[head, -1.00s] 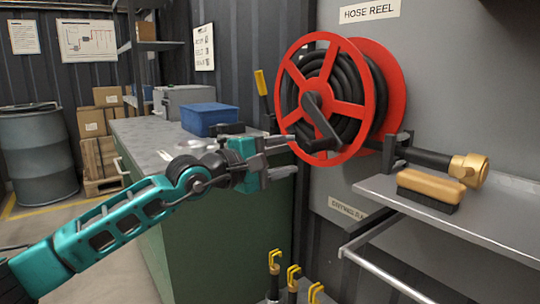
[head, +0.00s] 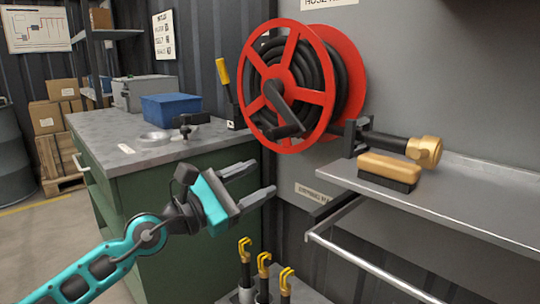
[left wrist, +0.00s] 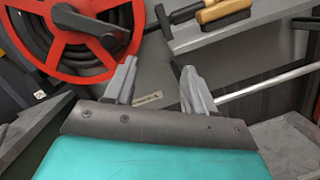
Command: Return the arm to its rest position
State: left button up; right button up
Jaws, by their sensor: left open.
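My left arm, teal and dark grey, comes in from the lower left of the head view. Its left gripper (head: 258,182) is open and empty, in front of the green cabinet and below the red hose reel (head: 290,85). The two grey fingers point right and are apart, touching nothing. In the left wrist view the open fingers of the left gripper (left wrist: 155,88) show with a clear gap between them, and the hose reel (left wrist: 78,35) is beyond at the upper left. My right gripper is in neither view.
A metal shelf (head: 450,205) at right holds a wooden-backed brush (head: 390,168) and a brass nozzle (head: 424,152) on the black hose. A green workbench (head: 140,215) carries a blue box (head: 172,108). Yellow-hooked tools (head: 264,262) stand low in front.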

pick_arm(q)
jog(key=s+a+f+m+y, duration=0.35)
jog(key=s+f+m, duration=0.4)
jog(key=f, duration=0.35)
jog(key=s+a+f+m+g+y, duration=0.1)
jog(key=s+a+f+m+y, duration=0.2)
jog(key=s+f+m+y, duration=0.65)
jog(key=s+a+f+m+h, duration=0.1)
jog(key=s+a+f+m, duration=0.35)
jog(key=f, duration=0.95)
notch_tip(320, 180, up, 12)
jog(key=s+a+y+p, duration=0.1)
jog(key=s+a+p, duration=0.1)
jog(key=p, duration=1.6)
jog(key=shift+s+r+y, duration=0.25)
jog(key=shift+s+y, duration=0.05)
jog(key=shift+s, duration=0.15)
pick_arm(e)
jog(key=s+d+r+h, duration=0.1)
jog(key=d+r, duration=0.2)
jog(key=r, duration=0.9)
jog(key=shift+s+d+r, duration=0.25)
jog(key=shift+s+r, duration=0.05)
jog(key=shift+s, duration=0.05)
pick_arm(q)
jog(key=shift+c, duration=0.2)
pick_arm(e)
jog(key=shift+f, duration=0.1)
